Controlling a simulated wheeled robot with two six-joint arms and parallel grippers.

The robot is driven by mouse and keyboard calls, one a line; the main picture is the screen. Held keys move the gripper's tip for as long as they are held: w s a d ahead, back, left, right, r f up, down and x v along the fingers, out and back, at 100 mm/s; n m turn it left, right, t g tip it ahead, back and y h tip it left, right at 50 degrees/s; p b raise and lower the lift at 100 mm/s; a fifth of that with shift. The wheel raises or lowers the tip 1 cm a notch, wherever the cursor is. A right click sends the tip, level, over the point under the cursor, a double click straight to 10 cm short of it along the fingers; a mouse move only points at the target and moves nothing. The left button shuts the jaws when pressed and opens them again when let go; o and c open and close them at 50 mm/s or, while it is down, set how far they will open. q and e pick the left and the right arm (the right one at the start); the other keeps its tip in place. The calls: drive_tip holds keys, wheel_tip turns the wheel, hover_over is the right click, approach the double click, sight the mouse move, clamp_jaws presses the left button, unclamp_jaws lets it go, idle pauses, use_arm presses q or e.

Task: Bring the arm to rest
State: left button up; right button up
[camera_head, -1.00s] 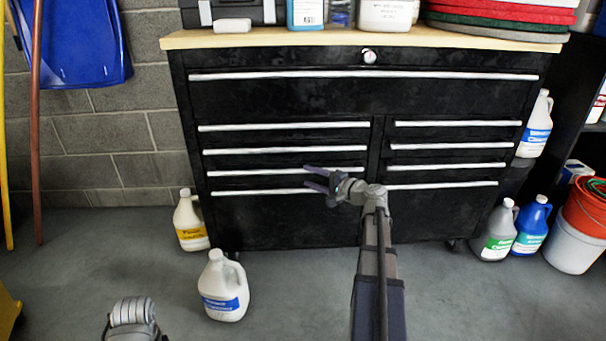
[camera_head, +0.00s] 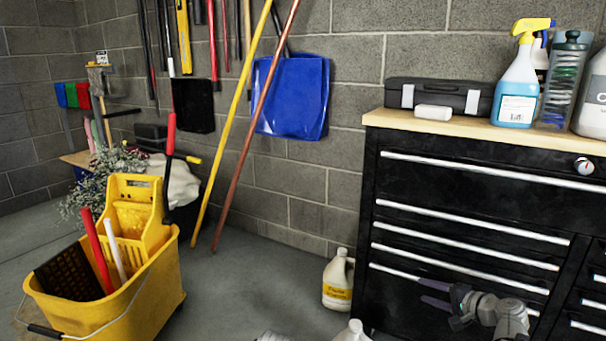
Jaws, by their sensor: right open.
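My right gripper (camera_head: 422,292) is at the lower right, in front of the black tool cabinet (camera_head: 450,185). Its two dark fingers point left, are spread apart and hold nothing. The grey wrist of my right arm shows behind the fingers, and the rest of that arm runs out of the bottom of the view. A small grey piece at the bottom edge seems to be part of my left arm. My left gripper is not visible.
A yellow mop bucket (camera_head: 105,310) stands at the lower left. A yellow pole (camera_head: 232,125) and a brown pole (camera_head: 256,125) lean on the wall by a blue dustpan (camera_head: 292,97). Jugs (camera_head: 338,280) stand left of the cabinet. A spray bottle (camera_head: 516,90) is on its top. Grey floor is open between.

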drive_tip(key=s+a+f+n+g+p, duration=0.2)
drive_tip(key=s+a+n+g, duration=0.2)
drive_tip(key=a, duration=0.7)
drive_tip(key=s+a+f+n+g+p, duration=0.1)
drive_tip(key=s+a+n+g+p, duration=0.25)
drive_tip(key=a, duration=0.75)
drive_tip(key=s+a+r+n+g+h+p, duration=0.1)
drive_tip(key=s+a+n+g+h+p, duration=0.6)
drive_tip(key=s, duration=0.8)
use_arm(q)
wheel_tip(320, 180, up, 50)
drive_tip(key=p, duration=3.6)
use_arm(e)
wheel_tip(320, 180, up, 38)
drive_tip(key=a+n+t+h, duration=0.1)
drive_tip(key=t, duration=0.1)
drive_tip(key=shift+a, duration=0.35)
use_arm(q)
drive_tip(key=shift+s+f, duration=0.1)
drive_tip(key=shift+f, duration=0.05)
use_arm(e)
drive_tip(key=shift+t, duration=0.25)
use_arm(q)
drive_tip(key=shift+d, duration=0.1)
use_arm(e)
drive_tip(key=shift+d, duration=0.15)
